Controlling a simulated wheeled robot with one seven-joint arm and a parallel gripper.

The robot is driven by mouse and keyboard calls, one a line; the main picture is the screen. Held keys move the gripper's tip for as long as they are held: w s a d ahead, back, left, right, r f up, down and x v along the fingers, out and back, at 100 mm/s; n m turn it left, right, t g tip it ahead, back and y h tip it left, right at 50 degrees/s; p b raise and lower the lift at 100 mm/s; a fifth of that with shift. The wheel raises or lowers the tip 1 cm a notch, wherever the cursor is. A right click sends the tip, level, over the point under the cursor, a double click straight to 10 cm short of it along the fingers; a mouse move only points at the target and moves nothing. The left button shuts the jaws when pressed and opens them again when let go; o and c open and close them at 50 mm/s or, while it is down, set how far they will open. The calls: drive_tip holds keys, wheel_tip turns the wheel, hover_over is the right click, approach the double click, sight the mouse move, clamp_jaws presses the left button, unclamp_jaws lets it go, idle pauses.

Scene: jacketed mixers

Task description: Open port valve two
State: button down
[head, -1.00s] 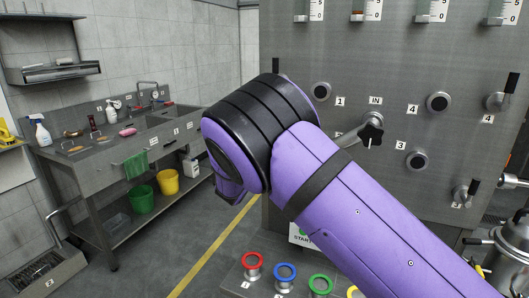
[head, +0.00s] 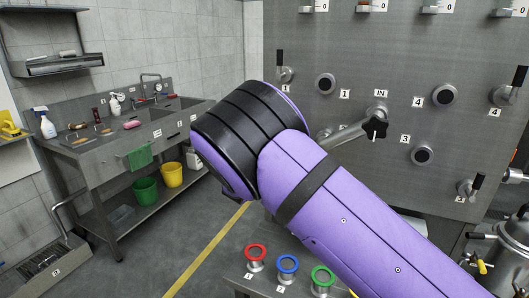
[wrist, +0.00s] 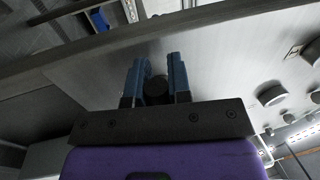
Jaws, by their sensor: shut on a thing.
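In the wrist view my gripper (wrist: 158,64) has its two blue fingers around a dark, rounded thing (wrist: 157,92), close to the grey panel; this looks like a black valve handle. No number shows on it there, so I cannot tell from the label which valve it is. In the head view my purple arm hides my gripper and the part of the panel (head: 400,60) behind it. Port valve two is not visible in the head view. Valve 1 (head: 286,73), valve 4 (head: 508,91) and valve 3 (head: 468,187) show there with black handles.
A pipe with a black star knob (head: 375,128) sticks out below the IN label. Round ports (head: 325,83) dot the panel. Red (head: 255,252), blue and green rings stand on a low bench in front. A sink counter (head: 110,150) stands left, with open floor between.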

drive_tip(key=shift+f, duration=0.1)
drive_tip(key=c, duration=1.1)
unclamp_jaws()
drive_tip(key=shift+o, duration=0.2)
drive_tip(key=shift+a, duration=0.1)
drive_tip(key=v, duration=1)
drive_tip(key=shift+s, duration=0.4)
drive_tip(key=shift+s+a+f, duration=0.1)
